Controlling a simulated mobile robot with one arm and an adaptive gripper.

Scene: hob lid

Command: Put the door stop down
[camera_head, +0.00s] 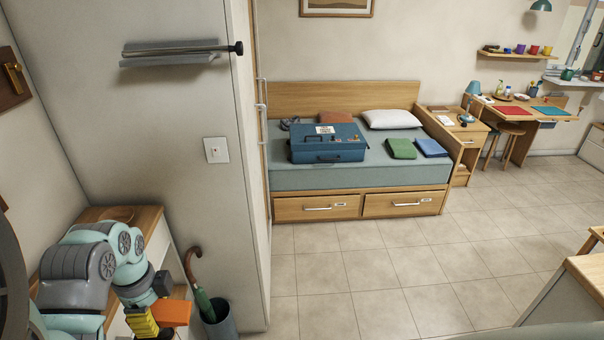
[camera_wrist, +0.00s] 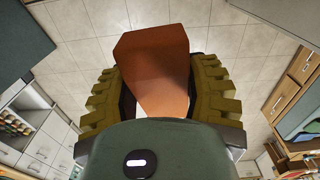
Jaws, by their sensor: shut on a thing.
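The door stop is an orange wedge (camera_head: 172,313) at the lower left of the head view. It also shows in the wrist view as an orange-brown block (camera_wrist: 155,65) between the yellow ribbed fingers. My gripper (camera_head: 150,322) is shut on it; in the wrist view the fingers (camera_wrist: 158,95) press on its two sides. The wedge is held in the air, with floor tiles visible beyond it. Its lower end is hidden behind the gripper body in the wrist view.
A bin (camera_head: 220,322) with a green umbrella (camera_head: 204,305) stands right of my gripper. A wooden-topped cabinet (camera_head: 146,217) is behind my arm. A wall panel (camera_head: 190,120) rises beside it. A bed (camera_head: 300,178) with a blue case (camera_head: 328,146) stands farther back. Tiled floor (camera_head: 370,270) is clear at centre.

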